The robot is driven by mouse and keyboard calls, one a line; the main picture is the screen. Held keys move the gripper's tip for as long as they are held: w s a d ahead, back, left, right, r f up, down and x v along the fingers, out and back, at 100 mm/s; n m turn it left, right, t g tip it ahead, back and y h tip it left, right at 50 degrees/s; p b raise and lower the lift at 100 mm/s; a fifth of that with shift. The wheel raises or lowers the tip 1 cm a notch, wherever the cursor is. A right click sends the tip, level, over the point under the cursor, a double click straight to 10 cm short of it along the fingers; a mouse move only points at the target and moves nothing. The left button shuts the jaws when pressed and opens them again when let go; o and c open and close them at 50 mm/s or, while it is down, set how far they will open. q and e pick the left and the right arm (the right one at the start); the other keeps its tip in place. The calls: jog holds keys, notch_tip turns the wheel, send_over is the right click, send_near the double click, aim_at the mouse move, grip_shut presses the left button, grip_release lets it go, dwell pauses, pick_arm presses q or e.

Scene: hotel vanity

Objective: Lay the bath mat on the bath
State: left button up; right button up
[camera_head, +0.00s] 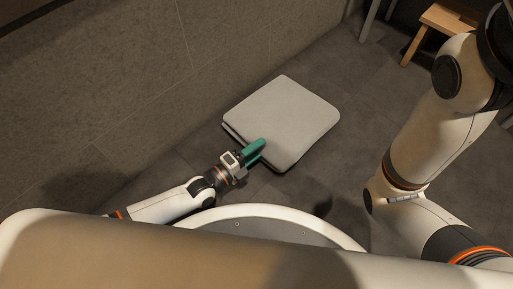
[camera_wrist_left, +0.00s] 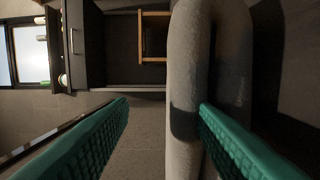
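The bath mat (camera_head: 285,115) is a pale grey, folded, thick square on the dark floor in the head view. My left gripper (camera_head: 257,150) has teal fingers and is at the mat's near left edge. In the left wrist view the fingers are wide apart, and the mat's rounded edge (camera_wrist_left: 183,60) runs upright through the picture, close to the right finger. The left finger is clear of it. I cannot tell whether the right finger touches the mat. My right gripper is out of view; only my right arm shows. I cannot make out the bath.
A tiled wall (camera_head: 110,75) runs along the left of the head view. A wooden stool (camera_head: 445,20) stands at the top right; grey legs (camera_head: 370,18) show beside it. The floor (camera_head: 355,75) right of the mat is clear. A dark cabinet (camera_wrist_left: 105,50) shows in the wrist view.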

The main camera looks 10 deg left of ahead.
pick_arm(q)
jog(key=p+v, duration=0.5)
jog(key=v, duration=0.5)
jog(key=shift+s+a+r+p, duration=0.15)
jog(key=shift+a+r+p, duration=0.05)
jog(key=shift+p, duration=0.15)
jog(key=shift+s+a+f, duration=0.1)
jog(key=shift+s+a, duration=0.35)
jog(key=shift+s, duration=0.05)
